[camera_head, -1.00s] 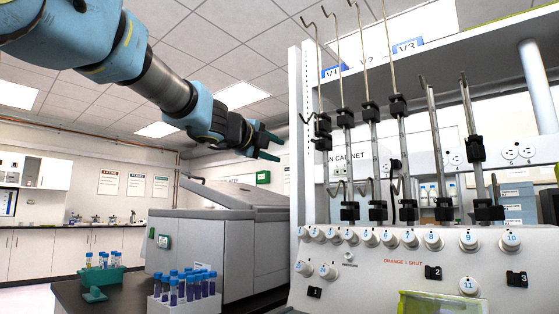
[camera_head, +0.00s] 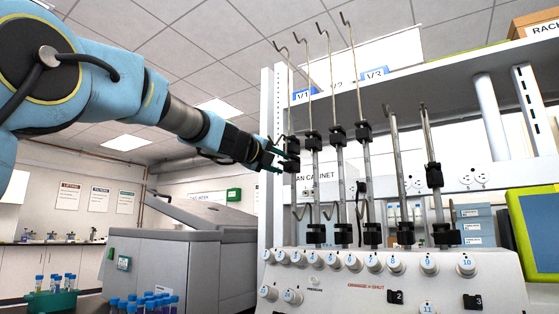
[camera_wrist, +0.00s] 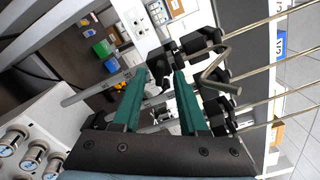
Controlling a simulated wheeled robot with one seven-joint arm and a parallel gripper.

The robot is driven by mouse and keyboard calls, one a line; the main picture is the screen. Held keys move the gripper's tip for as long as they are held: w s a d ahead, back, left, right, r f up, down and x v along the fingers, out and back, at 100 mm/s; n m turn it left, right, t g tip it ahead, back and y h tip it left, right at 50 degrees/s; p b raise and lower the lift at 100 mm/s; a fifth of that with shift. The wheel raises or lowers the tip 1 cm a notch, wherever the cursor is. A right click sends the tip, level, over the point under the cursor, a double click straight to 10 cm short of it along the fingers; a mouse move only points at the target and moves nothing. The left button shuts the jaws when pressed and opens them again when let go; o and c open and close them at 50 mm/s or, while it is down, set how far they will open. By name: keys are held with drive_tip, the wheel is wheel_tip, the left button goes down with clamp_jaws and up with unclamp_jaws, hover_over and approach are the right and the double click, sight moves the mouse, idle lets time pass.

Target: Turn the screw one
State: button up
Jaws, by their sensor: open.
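Several thin metal rods with black clamps stand on the white cell processor (camera_head: 345,283). The leftmost rod carries a black clamp (camera_head: 292,150), likely the one with screw one; no label on it can be read. My gripper (camera_head: 279,157) is at its left side, level with it. In the wrist view my gripper (camera_wrist: 160,75) has its two teal fingers apart, with a small black knob (camera_wrist: 157,72) of the clamp between or just beyond their tips. I cannot tell whether the fingers touch it. A bent metal hook (camera_wrist: 222,68) lies right of the fingers.
Other clamped rods stand close on the right. White numbered knobs (camera_head: 428,262) line the panel below. A grey machine (camera_head: 185,262) stands left, with blue-capped tubes (camera_head: 150,303) in front. A shelf (camera_head: 450,92) runs behind the rods.

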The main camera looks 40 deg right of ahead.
drive_tip(key=shift+d, duration=0.2)
clamp_jaws()
idle(0.3)
